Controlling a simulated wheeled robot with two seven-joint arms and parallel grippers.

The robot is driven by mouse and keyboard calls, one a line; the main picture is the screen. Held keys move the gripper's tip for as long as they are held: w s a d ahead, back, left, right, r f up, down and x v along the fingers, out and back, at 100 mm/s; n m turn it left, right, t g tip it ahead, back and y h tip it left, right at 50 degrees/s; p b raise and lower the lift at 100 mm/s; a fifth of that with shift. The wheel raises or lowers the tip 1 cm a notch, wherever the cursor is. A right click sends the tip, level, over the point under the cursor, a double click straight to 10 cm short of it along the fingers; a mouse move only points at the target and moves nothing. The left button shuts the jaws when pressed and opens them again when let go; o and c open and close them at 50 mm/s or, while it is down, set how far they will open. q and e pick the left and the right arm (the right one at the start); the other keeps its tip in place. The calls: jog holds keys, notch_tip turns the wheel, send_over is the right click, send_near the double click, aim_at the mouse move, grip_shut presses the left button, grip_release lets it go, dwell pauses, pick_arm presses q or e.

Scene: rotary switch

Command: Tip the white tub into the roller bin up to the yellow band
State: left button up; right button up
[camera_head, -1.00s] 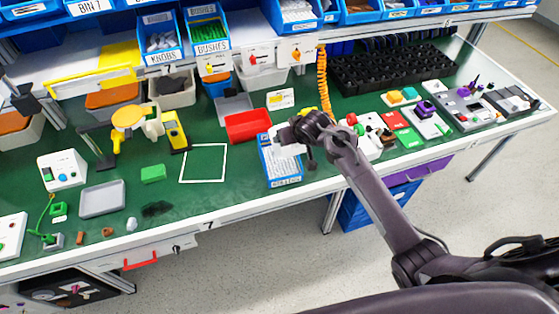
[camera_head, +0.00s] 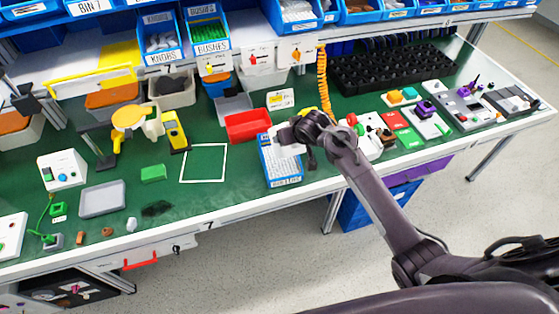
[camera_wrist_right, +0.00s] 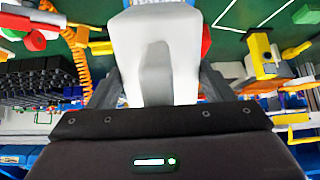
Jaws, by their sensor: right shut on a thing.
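The white tub (camera_wrist_right: 160,50) is between the fingers of my right gripper (camera_wrist_right: 160,85), which is shut on it. In the head view the tub (camera_head: 285,145) is largely hidden by my wrist and looks tilted over the far part of the blue roller bin (camera_head: 266,178). The bin stands near the bench's front edge with a lettered front label. Pale pieces show in its near part. I cannot make out the yellow band or the exact fill level. My left gripper is not in view.
A red tray (camera_head: 248,126) lies just behind and left of the bin. A white-outlined square (camera_head: 204,163) on the green bench is empty. Switch panels and small cards (camera_head: 408,137) lie to the right. An orange coiled cord (camera_head: 323,80) hangs behind my wrist.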

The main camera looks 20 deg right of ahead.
jog(key=shift+w+r, duration=0.1)
jog(key=shift+r, duration=0.05)
jog(key=shift+w+r+g, duration=0.3)
jog(key=shift+r+g, duration=0.1)
jog(key=shift+g, duration=0.1)
dwell(1.3)
jog(key=shift+w+r+g, duration=0.35)
jog(key=shift+r+g, duration=0.05)
jog(key=shift+g, duration=0.1)
jog(key=shift+r, duration=0.1)
dwell(0.7)
jog(key=shift+w+r, duration=0.1)
jog(key=shift+w, duration=0.1)
dwell(0.5)
jog(key=shift+w+a+r+g, duration=0.1)
jog(key=shift+w+r+g, duration=0.15)
jog(key=shift+g, duration=0.25)
